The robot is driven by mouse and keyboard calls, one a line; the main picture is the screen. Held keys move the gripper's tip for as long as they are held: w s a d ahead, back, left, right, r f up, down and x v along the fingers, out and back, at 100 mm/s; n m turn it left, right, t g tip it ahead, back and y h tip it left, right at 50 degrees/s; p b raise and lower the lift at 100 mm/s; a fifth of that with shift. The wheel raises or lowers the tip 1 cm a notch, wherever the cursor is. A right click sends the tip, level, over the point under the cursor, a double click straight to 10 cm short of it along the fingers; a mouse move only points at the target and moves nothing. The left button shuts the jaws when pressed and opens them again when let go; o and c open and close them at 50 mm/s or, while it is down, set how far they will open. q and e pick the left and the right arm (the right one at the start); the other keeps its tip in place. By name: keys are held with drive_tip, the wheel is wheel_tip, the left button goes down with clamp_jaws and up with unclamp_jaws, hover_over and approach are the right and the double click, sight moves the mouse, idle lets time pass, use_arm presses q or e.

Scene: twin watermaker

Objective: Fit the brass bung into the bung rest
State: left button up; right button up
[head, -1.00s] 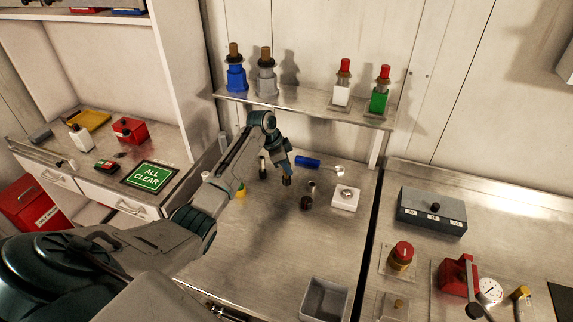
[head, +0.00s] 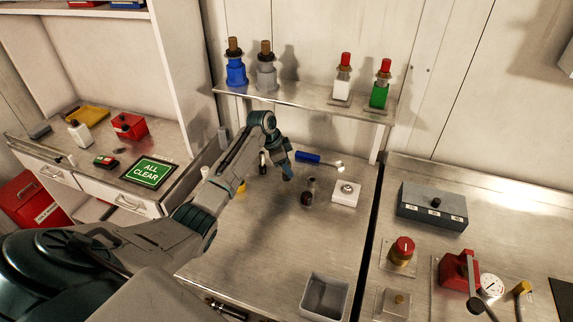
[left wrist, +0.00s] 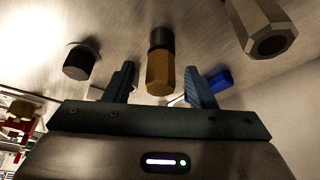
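The brass bung (left wrist: 158,72), a hexagonal brass piece with a dark band at one end, shows in the left wrist view between the fingers of my left gripper (left wrist: 163,85). There is a gap on each side, so the gripper is open around it and not gripping it. In the head view my left gripper (head: 287,177) points down at the bench, and the bung is hidden by its fingers. A white square block (head: 346,193) with a round metal fitting on top, possibly the bung rest, lies to the right of it. My right gripper is out of view.
A dark-ended cylinder (head: 308,198) stands between gripper and white block. A blue-handled tool (head: 307,157) lies behind. A grey open bin (head: 325,297) is at the front of the bench. A shelf with bottles (head: 300,104) is above. The bench's front middle is clear.

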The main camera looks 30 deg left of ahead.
use_arm(q)
drive_tip(key=b+v, duration=0.3)
drive_tip(key=v, duration=0.7)
drive_tip(key=shift+r+b, duration=0.35)
drive_tip(key=shift+r, duration=0.05)
drive_tip(key=shift+s, duration=0.1)
